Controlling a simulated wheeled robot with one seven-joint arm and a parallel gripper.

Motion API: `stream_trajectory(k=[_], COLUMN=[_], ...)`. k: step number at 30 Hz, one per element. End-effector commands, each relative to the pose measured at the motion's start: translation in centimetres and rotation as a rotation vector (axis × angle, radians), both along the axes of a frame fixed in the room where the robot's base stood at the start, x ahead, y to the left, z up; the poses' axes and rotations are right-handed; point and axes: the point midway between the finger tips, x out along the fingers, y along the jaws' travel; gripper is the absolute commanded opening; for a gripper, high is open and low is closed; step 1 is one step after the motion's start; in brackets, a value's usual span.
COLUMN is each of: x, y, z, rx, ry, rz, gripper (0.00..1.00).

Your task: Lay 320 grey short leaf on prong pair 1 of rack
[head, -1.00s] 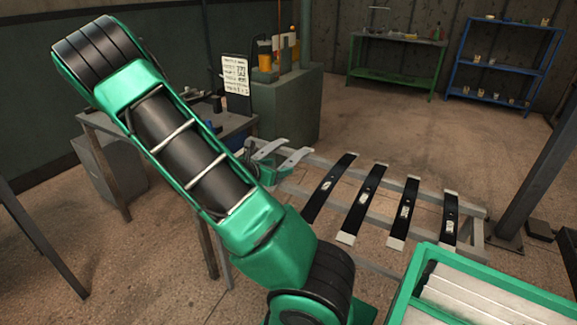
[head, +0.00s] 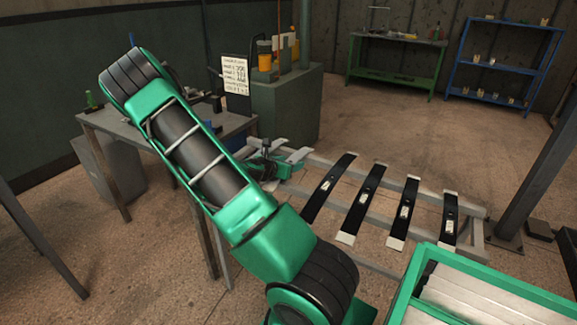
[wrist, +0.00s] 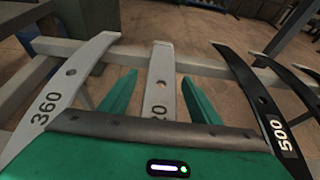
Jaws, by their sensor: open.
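A grey short leaf (wrist: 161,70) lies in the middle of the wrist view, with a hole and a number ending in "20"; my gripper body hides the first digit. It also shows at the rack's left end in the head view (head: 299,155). My gripper (wrist: 158,88) is open, with one green finger on each side of this leaf. No contact is visible, and I cannot tell the height of the fingertips. The rack (head: 420,200) is a low grey frame. Its prong pair 1 cannot be made out.
A grey leaf marked 360 (wrist: 62,88) lies left of the fingers, and a black leaf marked 500 (wrist: 268,112) lies right. Several black leaves lie along the rack. A green-rimmed crate (head: 500,265) stands front right. A grey table (head: 165,125) stands left.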

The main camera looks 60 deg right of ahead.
Motion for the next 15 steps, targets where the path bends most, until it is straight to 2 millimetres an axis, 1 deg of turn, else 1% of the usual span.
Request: stream_trajectory(k=[3, 9, 11, 12, 14, 15], x=[-0.02, 0.02, 0.01, 0.02, 0.02, 0.03], y=[-0.52, -0.52, -0.51, -0.51, -0.50, -0.50], z=[-0.21, -0.19, -0.19, -0.19, -0.18, -0.18], rx=[0.000, 0.000, 0.000, 0.000, 0.000, 0.000], ry=[0.001, 0.000, 0.000, 0.000, 0.000, 0.000], rz=[-0.001, 0.000, 0.000, 0.000, 0.000, 0.000], gripper=[0.57, 0.57, 0.43, 0.33, 0.19, 0.09])
